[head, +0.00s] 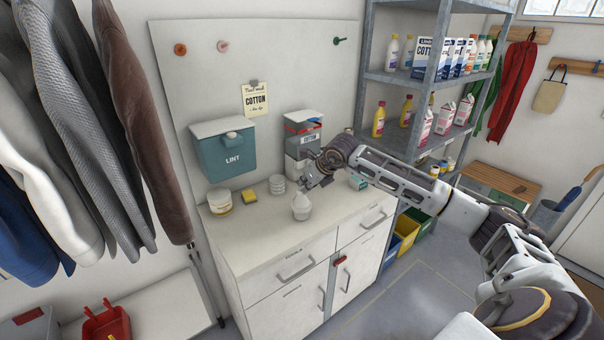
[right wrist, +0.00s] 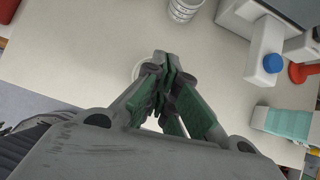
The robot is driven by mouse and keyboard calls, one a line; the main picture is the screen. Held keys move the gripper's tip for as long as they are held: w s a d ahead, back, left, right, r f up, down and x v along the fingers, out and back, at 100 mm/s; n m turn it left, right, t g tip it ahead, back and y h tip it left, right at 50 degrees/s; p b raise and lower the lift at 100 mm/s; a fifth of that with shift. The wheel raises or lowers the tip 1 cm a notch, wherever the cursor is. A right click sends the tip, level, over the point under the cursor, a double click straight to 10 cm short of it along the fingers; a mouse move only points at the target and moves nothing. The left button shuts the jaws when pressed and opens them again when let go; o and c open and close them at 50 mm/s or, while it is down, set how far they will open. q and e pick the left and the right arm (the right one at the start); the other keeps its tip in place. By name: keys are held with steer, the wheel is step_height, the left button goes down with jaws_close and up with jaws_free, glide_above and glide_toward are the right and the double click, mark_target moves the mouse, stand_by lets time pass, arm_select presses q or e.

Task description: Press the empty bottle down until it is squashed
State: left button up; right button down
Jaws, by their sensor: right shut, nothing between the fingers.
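A small white bottle (head: 301,208) stands on the counter top near its front edge, with a wider base and a narrow top. My right gripper (head: 304,187) is just above the bottle, pointing down. In the right wrist view my right gripper (right wrist: 165,62) has its green-padded fingers together with nothing between them. A pale round edge of the bottle (right wrist: 137,70) shows behind the fingertips, and the rest is hidden by them. I cannot tell whether the fingertips touch the bottle or whether it is dented. My left gripper is not in view.
On the counter (head: 262,235) stand a white tub (head: 219,202), a yellow sponge (head: 249,196), stacked white cups (head: 277,184) and a teal box (head: 358,182). A lint bin (head: 226,150) hangs on the panel behind. The counter's front left is clear.

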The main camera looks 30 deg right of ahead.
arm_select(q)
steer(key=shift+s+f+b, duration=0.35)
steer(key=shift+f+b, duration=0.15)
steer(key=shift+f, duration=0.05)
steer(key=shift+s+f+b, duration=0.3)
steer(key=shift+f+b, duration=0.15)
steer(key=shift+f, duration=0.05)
arm_select(e)
steer(key=s+f+v, duration=0.1)
steer(key=v, duration=0.9)
steer(key=shift+s+d, duration=0.2)
steer(key=shift+s, duration=0.2)
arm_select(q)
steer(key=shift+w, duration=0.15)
arm_select(e)
steer(key=shift+r, duration=0.2)
stand_by(0.4)
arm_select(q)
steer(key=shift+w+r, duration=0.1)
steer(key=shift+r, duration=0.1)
arm_select(e)
steer(key=shift+r, duration=0.15)
